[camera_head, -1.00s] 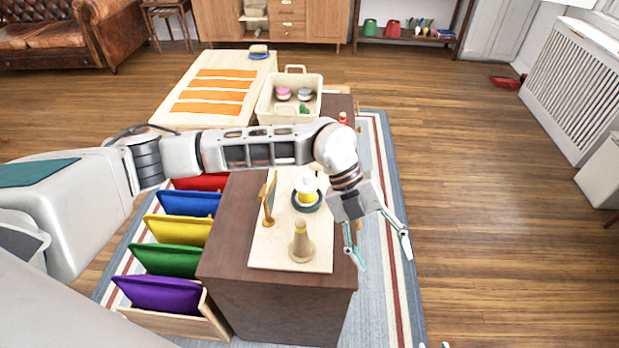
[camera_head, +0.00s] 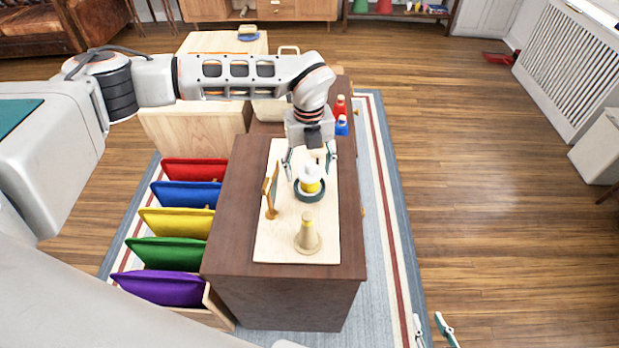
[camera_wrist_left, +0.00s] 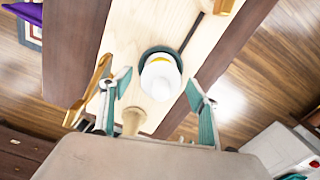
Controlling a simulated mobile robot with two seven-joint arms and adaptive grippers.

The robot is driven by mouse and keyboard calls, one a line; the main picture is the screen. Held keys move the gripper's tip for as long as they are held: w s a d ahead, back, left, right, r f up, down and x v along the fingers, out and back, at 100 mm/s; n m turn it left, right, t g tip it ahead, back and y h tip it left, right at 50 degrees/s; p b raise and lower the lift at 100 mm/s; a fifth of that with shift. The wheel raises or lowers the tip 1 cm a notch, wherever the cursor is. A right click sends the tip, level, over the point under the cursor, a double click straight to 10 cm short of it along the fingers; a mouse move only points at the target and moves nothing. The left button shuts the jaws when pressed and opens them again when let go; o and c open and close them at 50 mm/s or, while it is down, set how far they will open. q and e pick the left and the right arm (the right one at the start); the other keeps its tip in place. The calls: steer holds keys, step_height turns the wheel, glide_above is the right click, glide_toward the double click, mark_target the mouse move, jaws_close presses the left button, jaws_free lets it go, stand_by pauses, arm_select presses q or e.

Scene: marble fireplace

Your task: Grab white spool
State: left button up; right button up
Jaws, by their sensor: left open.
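The white spool (camera_head: 309,176) stands upright over a yellow part inside a dark green ring (camera_head: 310,194) on a pale wooden board (camera_head: 285,240). My left gripper (camera_head: 310,158) is open just behind and above the spool in the head view. In the left wrist view, the white spool (camera_wrist_left: 160,82) shows between the two spread fingers of my left gripper (camera_wrist_left: 158,84), and nothing is held. My right gripper (camera_head: 428,318) shows only as two separated fingertips at the bottom edge of the head view, away from the board.
A tan cone (camera_head: 308,236) stands in front of the spool. A small wooden-framed stand (camera_head: 271,190) is at its left. Red (camera_head: 341,106) and blue (camera_head: 342,126) pieces stand behind, at the right edge.

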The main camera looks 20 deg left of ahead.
mark_target(310, 177)
arm_select(q)
step_height(310, 177, down, 3)
steer(key=shift+d+f, duration=0.1)
steer(key=shift+d, duration=0.05)
steer(key=c, duration=1.3)
steer(key=shift+r, duration=0.2)
